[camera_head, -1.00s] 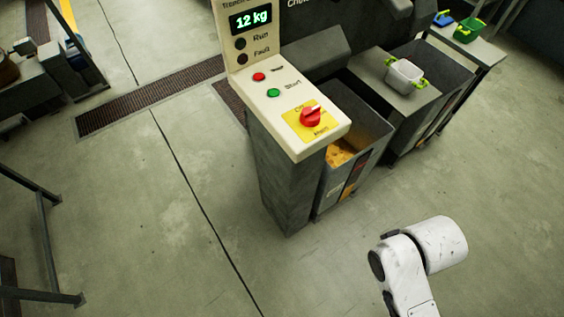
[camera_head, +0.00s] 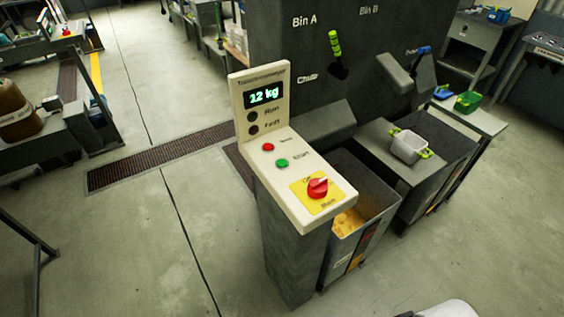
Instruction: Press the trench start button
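The control panel (camera_head: 266,178) is a cream console on a dark pedestal in the middle of the head view. Its green start button (camera_head: 282,163) sits on the sloped top, labelled Start. A red button (camera_head: 268,147) is just above it. A red rotary switch (camera_head: 318,187) on a yellow plate is below it, near the front edge. The upright display (camera_head: 264,96) reads 12 kg, with two dark lamps under it. My gripper is out of view; only a white piece of my arm shows at the bottom edge, apart from the panel.
An open bin (camera_head: 382,186) with yellow material stands right of the panel. A grey container with green handles (camera_head: 409,146) rests on a surface farther right. A dark machine with Bin A and Bin B labels rises behind. The floor left and front right is clear.

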